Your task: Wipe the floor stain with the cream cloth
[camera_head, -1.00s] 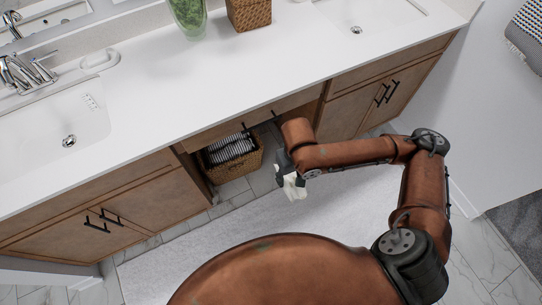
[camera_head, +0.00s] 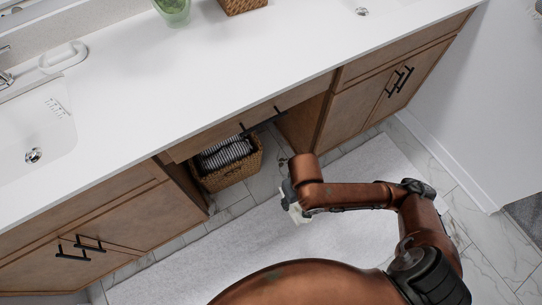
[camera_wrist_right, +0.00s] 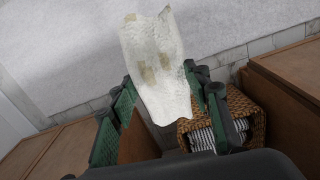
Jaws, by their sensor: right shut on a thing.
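My right gripper (camera_head: 291,197) is shut on the cream cloth (camera_head: 300,214), above the pale rug in front of the vanity's open bay. In the right wrist view the cloth (camera_wrist_right: 153,65) hangs crumpled between the green-padded fingers (camera_wrist_right: 160,92) and shows a few tan patches. I cannot make out a floor stain in either current view. My left gripper is not in view.
A wicker basket (camera_head: 234,173) with striped towels stands in the open bay, and also shows in the right wrist view (camera_wrist_right: 245,112). The white counter (camera_head: 215,85) overhangs wooden cabinets (camera_head: 130,215). A pale rug (camera_head: 240,240) covers the tiles in front.

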